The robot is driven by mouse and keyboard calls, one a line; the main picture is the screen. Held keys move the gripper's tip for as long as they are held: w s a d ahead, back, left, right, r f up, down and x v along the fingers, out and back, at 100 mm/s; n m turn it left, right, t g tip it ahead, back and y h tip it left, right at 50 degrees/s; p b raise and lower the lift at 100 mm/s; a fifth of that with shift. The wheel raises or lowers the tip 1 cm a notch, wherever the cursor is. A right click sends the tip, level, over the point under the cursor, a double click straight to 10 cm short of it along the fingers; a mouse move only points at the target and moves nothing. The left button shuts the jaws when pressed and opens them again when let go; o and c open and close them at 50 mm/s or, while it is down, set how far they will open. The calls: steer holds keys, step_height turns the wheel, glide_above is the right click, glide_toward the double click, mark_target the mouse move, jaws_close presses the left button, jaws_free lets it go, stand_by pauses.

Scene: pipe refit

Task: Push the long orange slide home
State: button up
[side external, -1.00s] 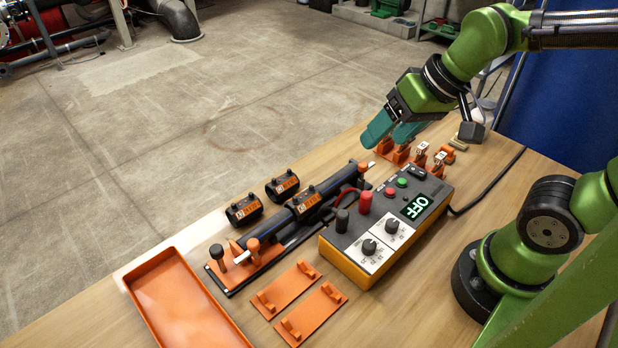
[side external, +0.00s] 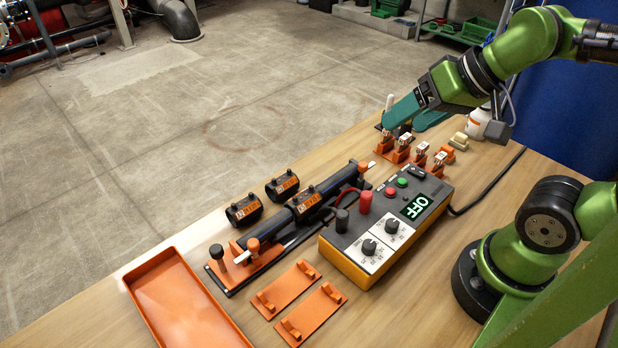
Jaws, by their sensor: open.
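A clamping fixture (side external: 245,268) with an orange block and a dark base rail lies on the table, holding a long black pipe (side external: 335,188). A black coupling with an orange label (side external: 306,201) sits around the pipe. A dark knob (side external: 216,252) and an orange knob (side external: 253,246) stand at its near end; an orange piece (side external: 363,167) sits at its far end. I cannot tell which orange part is the long slide. My gripper (side external: 412,118) is open, its teal fingers apart, above the table's far end beyond the fixture. It appears empty and apart from the fixture.
A control box (side external: 375,248) reading OFF stands right of the fixture. Two loose black couplings (side external: 244,210) lie left of it. An orange tray (side external: 190,310), two orange plates (side external: 287,288) and small orange holders (side external: 393,152) surround it. A white bottle (side external: 478,121) stands behind my gripper.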

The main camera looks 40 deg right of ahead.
steer(key=shift+c, duration=0.4)
steer(key=shift+a, duration=0.15)
steer(key=shift+c, duration=1.1)
steer(key=shift+w+a+f+n+g+y, duration=0.15)
steer(key=shift+w+a+f+n+g, duration=0.2)
steer(key=shift+a, duration=0.25)
steer(key=shift+w+a+f+n+g+y, duration=0.15)
steer(key=shift+w+a+f+n+g, duration=0.15)
steer(key=shift+a, duration=0.3)
steer(key=shift+c, duration=0.5)
steer(key=m+g+h, duration=0.3)
steer(key=m+g, duration=0.2)
steer(key=g, duration=0.1)
glide_above(216, 248)
step_height(216, 248, down, 16)
